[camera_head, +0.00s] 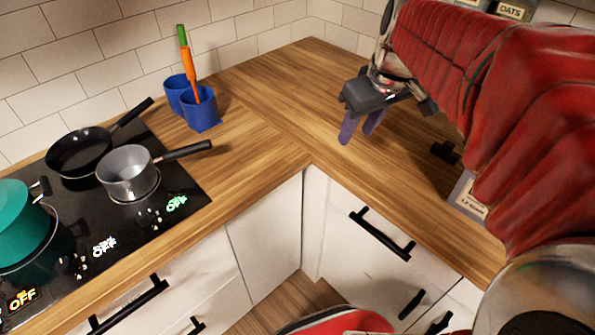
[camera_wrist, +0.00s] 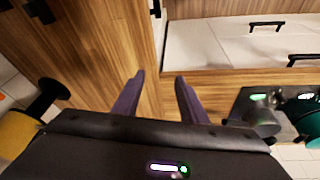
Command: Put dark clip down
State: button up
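My gripper (camera_head: 360,130) hangs over the wooden counter right of the corner, its purple fingers pointing down. In the wrist view the two fingers (camera_wrist: 160,80) stand apart with bare wood and the counter edge visible between them, and nothing is held. A small dark object (camera_head: 445,152), which looks like the dark clip, lies on the counter right of my gripper and apart from it. It seems to be the black shape at the top left of the wrist view (camera_wrist: 40,10). My red arm hides the counter farther right.
A blue utensil holder (camera_head: 200,108) stands near the back wall. The stove (camera_head: 175,200) at left bears a frying pan (camera_head: 80,152), a grey saucepan (camera_head: 128,175) and a teal pot (camera_head: 22,222). A black-and-yellow object (camera_wrist: 35,115) shows in the wrist view. The corner counter is clear.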

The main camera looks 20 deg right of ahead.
jog(key=s+a+f+m+t, duration=0.1)
jog(key=s+a+f, duration=0.1)
jog(key=s+a, duration=0.3)
jog(key=s+a+f, duration=0.3)
jog(key=s+a, duration=0.3)
jog(key=a, duration=0.3)
jog(key=shift+a+m+t, duration=0.15)
jog(key=shift+m+t, duration=0.25)
jog(key=shift+c, duration=0.3)
jog(key=shift+c, duration=0.6)
jog(key=shift+s, duration=0.15)
